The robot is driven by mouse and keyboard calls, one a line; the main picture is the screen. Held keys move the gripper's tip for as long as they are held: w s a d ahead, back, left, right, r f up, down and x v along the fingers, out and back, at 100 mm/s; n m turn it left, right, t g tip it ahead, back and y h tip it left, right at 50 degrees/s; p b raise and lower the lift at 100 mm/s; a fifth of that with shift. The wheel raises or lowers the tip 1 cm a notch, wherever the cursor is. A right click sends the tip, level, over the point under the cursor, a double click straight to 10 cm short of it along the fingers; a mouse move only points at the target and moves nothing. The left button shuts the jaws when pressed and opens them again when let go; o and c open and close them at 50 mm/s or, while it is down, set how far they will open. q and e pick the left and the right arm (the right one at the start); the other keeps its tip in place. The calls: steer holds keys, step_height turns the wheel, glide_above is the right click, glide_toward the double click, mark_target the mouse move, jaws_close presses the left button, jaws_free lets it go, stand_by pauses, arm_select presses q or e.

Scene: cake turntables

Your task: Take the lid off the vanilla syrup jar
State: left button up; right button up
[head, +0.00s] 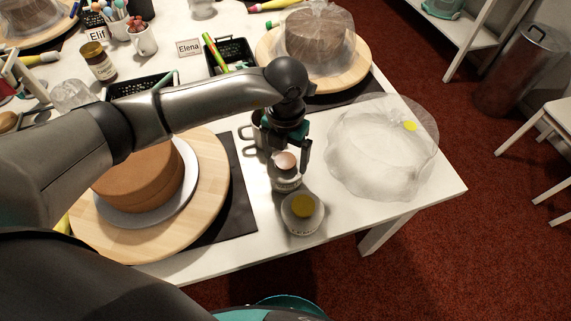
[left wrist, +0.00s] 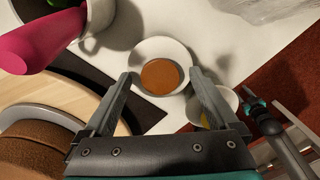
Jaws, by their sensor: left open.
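My left gripper (head: 288,164) is open and points down over a small pale jar (head: 286,184) near the front table edge. In the left wrist view, my left gripper (left wrist: 162,78) has its fingertips on either side of this jar's round white top (left wrist: 148,48) with a brown-orange centre. Whether the fingers touch it I cannot tell. A second small pale jar with a yellow centre (head: 303,207) stands just in front of it; it also shows in the left wrist view (left wrist: 214,108). The jar labels are too small to read.
A chocolate-brown cake (head: 140,182) on a wooden turntable (head: 215,190) stands to the left. A mug holding a pink-handled tool (left wrist: 45,40) is close behind the jar. A crumpled clear plastic cover (head: 375,150) lies to the right. The table's front right corner is bare.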

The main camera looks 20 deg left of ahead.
arm_select(q)
steer(key=shift+r, duration=0.1)
steer(key=c, duration=1.4)
